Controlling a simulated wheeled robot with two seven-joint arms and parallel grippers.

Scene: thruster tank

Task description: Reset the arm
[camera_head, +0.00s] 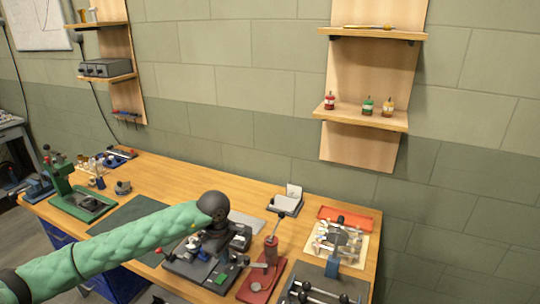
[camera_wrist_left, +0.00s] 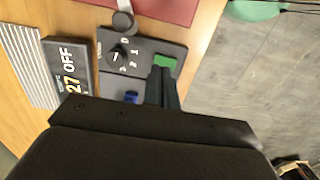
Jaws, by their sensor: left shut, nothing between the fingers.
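My left arm, in a green sleeve, reaches in from the left in the head view. Its dark gripper (camera_head: 217,241) points down over a dark device on the bench. In the left wrist view the gripper's fingers (camera_wrist_left: 161,88) are shut together, with nothing between them. They hover over or close to the device (camera_wrist_left: 110,72), which has a numbered dial, a green button (camera_wrist_left: 165,62) and a blue part. I cannot tell whether the fingertips touch it. The green button also shows in the head view (camera_head: 222,279). My right gripper is not in view.
A red hand press (camera_head: 262,280) stands right of the device. A display reading "27 OFF" (camera_wrist_left: 70,72) lies beside it. A green press (camera_head: 85,203) stands at the bench's left. A metal fixture (camera_head: 338,240) is at the right. Shelves (camera_head: 365,115) hang on the wall.

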